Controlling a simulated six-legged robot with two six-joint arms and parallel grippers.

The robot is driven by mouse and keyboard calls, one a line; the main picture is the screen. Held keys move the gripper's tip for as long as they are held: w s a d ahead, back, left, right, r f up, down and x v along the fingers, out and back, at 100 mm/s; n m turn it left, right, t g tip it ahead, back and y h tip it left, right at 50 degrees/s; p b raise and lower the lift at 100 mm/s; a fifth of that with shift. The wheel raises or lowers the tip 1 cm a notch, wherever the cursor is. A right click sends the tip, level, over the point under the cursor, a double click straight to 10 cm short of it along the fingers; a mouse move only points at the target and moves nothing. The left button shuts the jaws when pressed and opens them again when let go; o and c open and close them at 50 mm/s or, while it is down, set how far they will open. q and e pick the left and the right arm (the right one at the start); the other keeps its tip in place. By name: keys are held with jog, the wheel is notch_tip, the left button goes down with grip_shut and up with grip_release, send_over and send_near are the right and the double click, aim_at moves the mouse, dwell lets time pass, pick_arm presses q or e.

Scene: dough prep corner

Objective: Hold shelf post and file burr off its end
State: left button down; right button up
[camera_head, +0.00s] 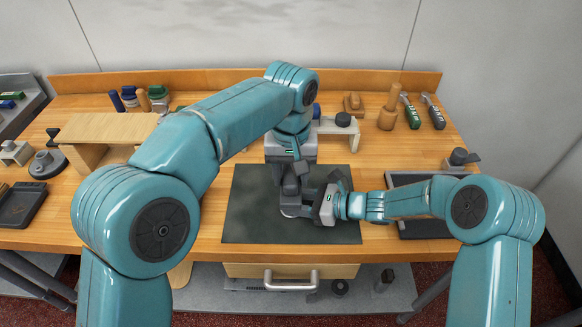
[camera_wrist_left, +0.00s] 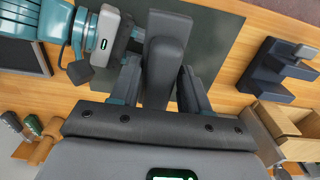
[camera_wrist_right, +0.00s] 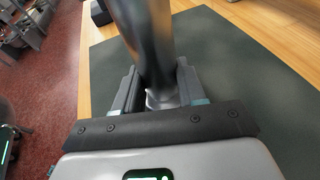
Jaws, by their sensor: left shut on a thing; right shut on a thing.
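My left gripper (camera_head: 291,178) points down over the dark mat (camera_head: 247,212). It is shut on a dark grey bar with a wider flat end, which shows in the left wrist view (camera_wrist_left: 167,62). My right gripper (camera_head: 316,207) reaches in from the right, close below the left one. In the right wrist view its jaws (camera_wrist_right: 160,95) are shut on a shiny grey metal cylinder (camera_wrist_right: 147,40), which looks like the post. I cannot tell which piece is the file, nor whether the pieces touch. The burr cannot be made out.
A black-rimmed tray (camera_head: 428,229) lies right of the mat, under my right arm. A wooden stand (camera_head: 105,128) is at left. A wooden mallet (camera_head: 387,118) and green-handled tools (camera_head: 410,112) stand at back right. The mat's left part is clear.

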aim_at(291, 186)
pick_arm(q)
jog(key=shift+s, duration=1.4)
jog(key=shift+s+f, duration=0.2)
jog(key=shift+s, duration=0.2)
jog(key=shift+r, duration=3.7)
